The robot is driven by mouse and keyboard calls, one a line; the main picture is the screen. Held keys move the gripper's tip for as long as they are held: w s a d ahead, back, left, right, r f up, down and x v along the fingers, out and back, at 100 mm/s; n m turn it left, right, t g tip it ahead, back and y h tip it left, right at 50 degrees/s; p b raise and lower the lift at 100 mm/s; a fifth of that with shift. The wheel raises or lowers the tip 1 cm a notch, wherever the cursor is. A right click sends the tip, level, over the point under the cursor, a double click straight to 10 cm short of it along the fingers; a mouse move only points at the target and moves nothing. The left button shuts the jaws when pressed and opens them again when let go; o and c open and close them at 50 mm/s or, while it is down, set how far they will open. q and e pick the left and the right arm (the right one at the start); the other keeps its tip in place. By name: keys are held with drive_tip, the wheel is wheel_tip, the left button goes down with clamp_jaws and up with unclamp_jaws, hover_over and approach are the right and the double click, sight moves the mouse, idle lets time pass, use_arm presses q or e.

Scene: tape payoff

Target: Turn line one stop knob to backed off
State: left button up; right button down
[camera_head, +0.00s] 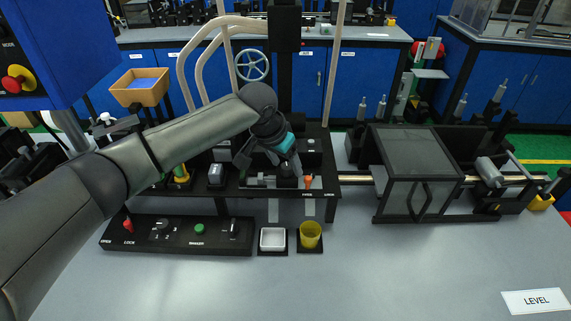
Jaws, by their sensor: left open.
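My left arm reaches in from the left and bends down over the raised black shelf. My left gripper (291,167) points down at the shelf's right part, with its jaws open. A small metal fixture (258,181) lies along the shelf beside and below it. A small orange-red lever (308,182) stands just right of the gripper, near small white labels. The line one stop knob cannot be made out for certain; the gripper and wrist hide part of this area. Whether the fingers touch anything cannot be told. My right gripper is not seen.
A black control panel (180,247) with a red lever, a green button and switches lies in front.

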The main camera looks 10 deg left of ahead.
use_arm(q)
drive_tip(key=shift+f, duration=0.1)
drive_tip(key=shift+c, duration=0.3)
clamp_jaws()
